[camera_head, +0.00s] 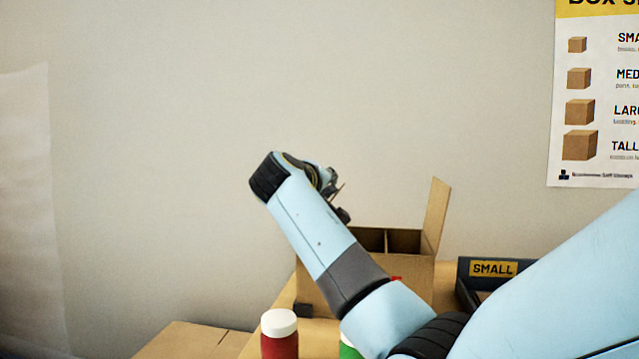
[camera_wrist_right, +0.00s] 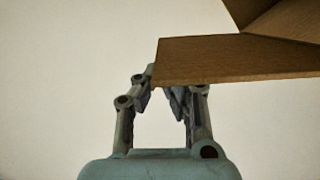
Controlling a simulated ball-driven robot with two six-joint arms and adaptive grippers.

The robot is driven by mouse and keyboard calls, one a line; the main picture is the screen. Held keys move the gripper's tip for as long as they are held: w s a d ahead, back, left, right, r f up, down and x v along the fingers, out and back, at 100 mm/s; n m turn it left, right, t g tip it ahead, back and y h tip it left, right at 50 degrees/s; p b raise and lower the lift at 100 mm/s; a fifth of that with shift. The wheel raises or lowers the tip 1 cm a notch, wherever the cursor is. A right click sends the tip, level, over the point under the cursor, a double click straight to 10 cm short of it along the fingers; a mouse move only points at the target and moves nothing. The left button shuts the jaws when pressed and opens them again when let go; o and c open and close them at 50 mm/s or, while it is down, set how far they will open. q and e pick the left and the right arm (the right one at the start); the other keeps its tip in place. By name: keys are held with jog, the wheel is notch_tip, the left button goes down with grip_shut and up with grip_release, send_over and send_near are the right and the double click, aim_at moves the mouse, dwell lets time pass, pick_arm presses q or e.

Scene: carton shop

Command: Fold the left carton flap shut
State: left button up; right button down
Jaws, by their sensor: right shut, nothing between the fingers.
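The open brown carton (camera_head: 418,268) stands on the table behind my right arm. It has a divider inside. Its right flap (camera_head: 437,215) stands up. The left side of its opening is hidden by my arm in the head view. In the right wrist view a cardboard flap (camera_wrist_right: 225,60) of the carton crosses in front of the fingertips; it looks like the left one. My right gripper (camera_head: 340,202) is above the carton's left side, and its shut, empty fingers (camera_wrist_right: 158,92) are close to that flap. Contact cannot be told. My left gripper is out of view.
A red bottle with a white cap (camera_head: 279,335) stands in front of the carton. A green item (camera_head: 349,350) is partly hidden by my arm. A dark bin labelled SMALL (camera_head: 493,268) is to the right. A flat cardboard piece (camera_head: 190,342) lies lower left.

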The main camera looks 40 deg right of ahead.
jog(key=s+d+f+m, duration=0.1)
jog(key=f+m, duration=0.1)
jog(key=s+d+f+m+t+y, duration=0.1)
jog(key=s+d+f+m, duration=0.1)
jog(key=f+m, duration=0.1)
jog(key=s+d+f+m+y+b, duration=0.1)
jog(key=s+f+m, duration=0.1)
jog(key=shift+s+d+f+t, duration=0.25)
jog(key=shift+d+f+t, duration=0.1)
jog(key=shift+d+t, duration=0.05)
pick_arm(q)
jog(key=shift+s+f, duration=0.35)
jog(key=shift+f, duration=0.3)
pick_arm(e)
jog(key=shift+s+d+f, duration=0.15)
jog(key=shift+f, duration=0.6)
